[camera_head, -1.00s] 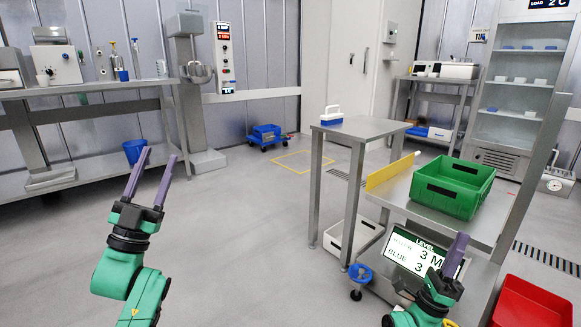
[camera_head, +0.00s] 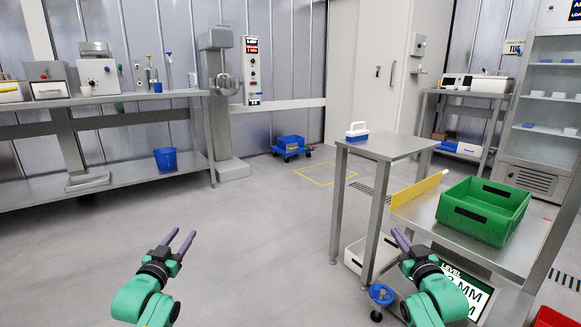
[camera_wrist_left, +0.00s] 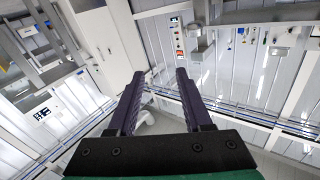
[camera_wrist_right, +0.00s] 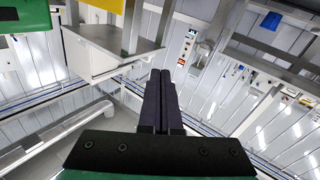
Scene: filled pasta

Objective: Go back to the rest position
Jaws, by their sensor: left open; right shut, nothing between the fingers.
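My left gripper (camera_head: 179,240) is open and empty over bare floor at the lower left of the head view. Its two purple fingers stand apart in the left wrist view (camera_wrist_left: 160,88). My right gripper (camera_head: 402,239) is raised in front of the steel cart's left side in the head view. Its fingers lie together with nothing between them in the right wrist view (camera_wrist_right: 160,90). Both green forearms reach up from the bottom edge.
The steel cart (camera_head: 390,145) stands close on the right, bearing a green crate (camera_head: 470,222) and a yellow panel (camera_head: 418,189). A display sign (camera_head: 478,292) is beside my right arm. A bench (camera_head: 110,98) with a blue bucket (camera_head: 166,160) stands left. The middle floor is clear.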

